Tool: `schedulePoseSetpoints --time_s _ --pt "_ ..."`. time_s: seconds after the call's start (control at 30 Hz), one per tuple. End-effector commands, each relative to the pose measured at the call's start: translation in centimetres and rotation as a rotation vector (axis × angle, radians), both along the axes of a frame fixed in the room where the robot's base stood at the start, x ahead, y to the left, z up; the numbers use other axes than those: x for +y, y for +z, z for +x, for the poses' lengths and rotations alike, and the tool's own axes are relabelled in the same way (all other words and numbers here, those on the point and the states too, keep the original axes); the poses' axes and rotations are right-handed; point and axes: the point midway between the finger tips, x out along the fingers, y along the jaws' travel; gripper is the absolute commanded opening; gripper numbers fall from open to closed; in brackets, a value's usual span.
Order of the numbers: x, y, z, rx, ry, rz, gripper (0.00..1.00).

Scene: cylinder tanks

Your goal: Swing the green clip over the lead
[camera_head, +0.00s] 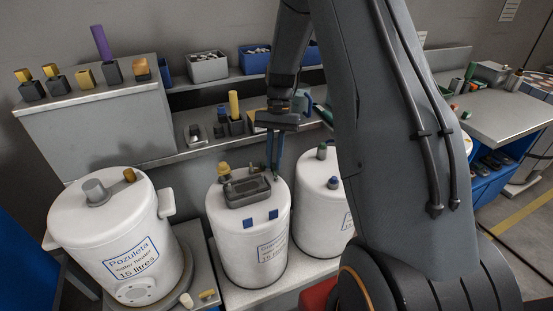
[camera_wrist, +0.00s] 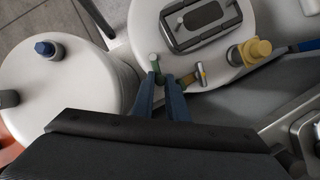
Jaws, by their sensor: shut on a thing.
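My gripper (camera_wrist: 162,80) points down at the rim of the middle white tank (camera_head: 228,212); its blue fingers also show in the head view (camera_head: 275,172). It is shut on the narrow dark green clip (camera_wrist: 188,78), close to the tank top. The clip runs right from the fingers to a small metal bar with a yellow spot (camera_wrist: 201,74). A pale round peg end (camera_wrist: 154,58) shows just beyond the left fingertip. The fingers partly hide the clip. I cannot tell which part is the lead.
A dark rectangular frame (camera_wrist: 172,24) and a yellow knob (camera_wrist: 256,50) stand on the same tank top. Another white tank with a blue cap (camera_wrist: 45,48) is close on the left in the wrist view. A tank (camera_head: 122,228) stands left in the head view; shelves (camera_head: 190,154) run behind.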

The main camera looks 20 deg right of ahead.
Motion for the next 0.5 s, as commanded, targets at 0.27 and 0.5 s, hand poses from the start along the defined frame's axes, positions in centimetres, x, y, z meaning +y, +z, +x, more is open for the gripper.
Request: schedulePoseSetpoints --time_s 0.27,0.5 --pt "0.23 -0.37 -0.55 0.015 0.005 0.004 0.0" --pt "0.17 -0.34 -0.46 0.013 0.004 0.003 0.32"
